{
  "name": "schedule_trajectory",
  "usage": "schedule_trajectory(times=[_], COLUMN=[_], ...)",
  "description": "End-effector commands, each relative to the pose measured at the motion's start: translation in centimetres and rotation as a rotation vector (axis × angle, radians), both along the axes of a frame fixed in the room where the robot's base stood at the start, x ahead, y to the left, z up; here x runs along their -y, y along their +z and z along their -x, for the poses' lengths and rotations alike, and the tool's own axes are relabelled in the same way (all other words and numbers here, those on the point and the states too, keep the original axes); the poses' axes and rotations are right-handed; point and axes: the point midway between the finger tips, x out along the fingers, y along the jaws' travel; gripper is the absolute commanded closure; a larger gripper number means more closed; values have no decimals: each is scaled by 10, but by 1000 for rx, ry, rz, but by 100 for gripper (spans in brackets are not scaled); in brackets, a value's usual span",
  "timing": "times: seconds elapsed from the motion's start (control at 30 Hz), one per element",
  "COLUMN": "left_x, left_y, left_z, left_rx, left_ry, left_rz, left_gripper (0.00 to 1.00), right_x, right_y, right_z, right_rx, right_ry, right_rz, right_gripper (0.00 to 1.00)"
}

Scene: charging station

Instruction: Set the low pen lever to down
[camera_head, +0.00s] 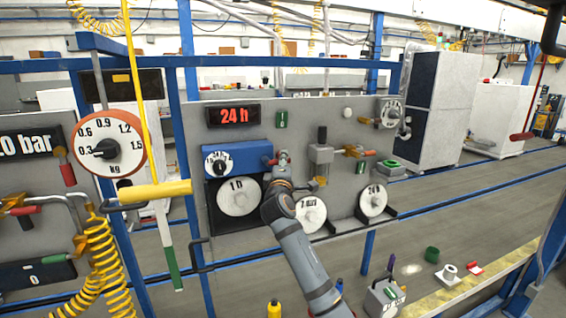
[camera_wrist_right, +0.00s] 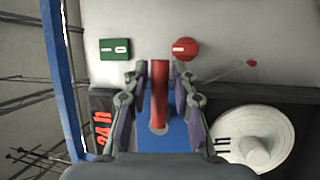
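My right gripper (camera_head: 283,157) is at the right end of the blue box (camera_head: 236,158), on the grey panel. In the right wrist view this gripper (camera_wrist_right: 160,80) is open, with a finger on each side of a red lever (camera_wrist_right: 159,85). Narrow gaps show between lever and fingers. The lever's foot is at the blue box (camera_wrist_right: 172,128). In the head view only a bit of the red lever (camera_head: 272,161) shows beside the gripper. No label shows that names it the low pen lever. My left gripper is not in view.
A thin red-tipped rod (camera_wrist_right: 252,63), a red knob (camera_wrist_right: 184,48) and a green switch (camera_wrist_right: 116,48) are near the gripper. A white 1 h disc (camera_head: 238,197) is below the blue box. A red 24 h display (camera_head: 233,115) is above it.

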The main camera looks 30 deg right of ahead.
Motion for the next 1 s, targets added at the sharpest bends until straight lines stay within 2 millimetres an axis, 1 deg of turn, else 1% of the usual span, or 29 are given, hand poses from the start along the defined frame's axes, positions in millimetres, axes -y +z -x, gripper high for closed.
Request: schedule_trajectory(times=[0.03, 0.13, 0.17, 0.67, 0.87, 1.0], left_x=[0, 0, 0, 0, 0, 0], left_y=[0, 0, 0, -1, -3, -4], left_z=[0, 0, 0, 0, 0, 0], left_rx=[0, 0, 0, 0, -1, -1], left_ry=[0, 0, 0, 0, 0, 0], left_rz=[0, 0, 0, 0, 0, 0], left_gripper=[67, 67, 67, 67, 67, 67], right_x=[0, 0, 0, 0, -1, -2], right_y=[0, 0, 0, -2, -6, -11], right_z=[0, 0, 0, 0, 0, 0], right_rx=[0, 0, 0, 4, 24, 47], right_ry=[0, 0, 0, 0, 0, 0], right_rz=[0, 0, 0, -19, -105, -204], right_gripper=[85, 99, 100, 100, 100, 100])
